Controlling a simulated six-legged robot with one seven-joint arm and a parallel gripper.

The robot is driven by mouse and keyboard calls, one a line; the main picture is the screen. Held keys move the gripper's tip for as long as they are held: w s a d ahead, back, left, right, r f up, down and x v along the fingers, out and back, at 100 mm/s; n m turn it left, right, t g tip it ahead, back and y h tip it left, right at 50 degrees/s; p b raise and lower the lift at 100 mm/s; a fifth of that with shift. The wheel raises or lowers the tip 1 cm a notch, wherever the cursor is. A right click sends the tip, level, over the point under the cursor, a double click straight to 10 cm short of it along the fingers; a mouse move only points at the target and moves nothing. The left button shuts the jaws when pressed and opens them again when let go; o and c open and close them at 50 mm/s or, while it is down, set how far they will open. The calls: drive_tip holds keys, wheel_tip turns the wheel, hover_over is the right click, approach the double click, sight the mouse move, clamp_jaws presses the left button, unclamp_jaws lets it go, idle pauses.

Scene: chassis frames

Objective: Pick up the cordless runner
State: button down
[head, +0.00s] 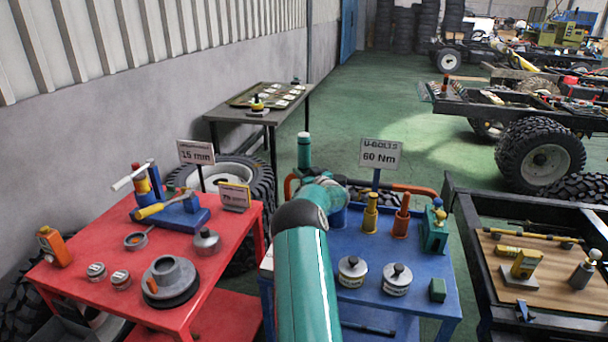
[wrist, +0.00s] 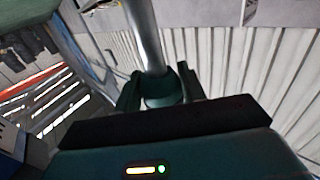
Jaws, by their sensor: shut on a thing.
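My gripper (wrist: 158,93) is shut on a tool that I take to be the cordless runner, with a dark teal collar between the fingers and a smooth silver shaft (wrist: 147,38) running up and away from them. In the head view my teal arm reaches over the blue table, and its far end hides the fingers and their grip. Just beyond it an upright teal cylinder with a pale cap (head: 304,152) shows; I cannot tell whether this is part of the held tool.
The blue table (head: 415,270) bears pots and fittings near a "60 Nm" sign (head: 380,154). The red table (head: 222,290) at left carries tools and cans. A wooden-topped bench (head: 550,300) stands at right. Green floor is free beyond.

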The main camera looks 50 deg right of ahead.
drive_tip(key=shift+r, duration=0.15)
drive_tip(key=shift+r, duration=0.1)
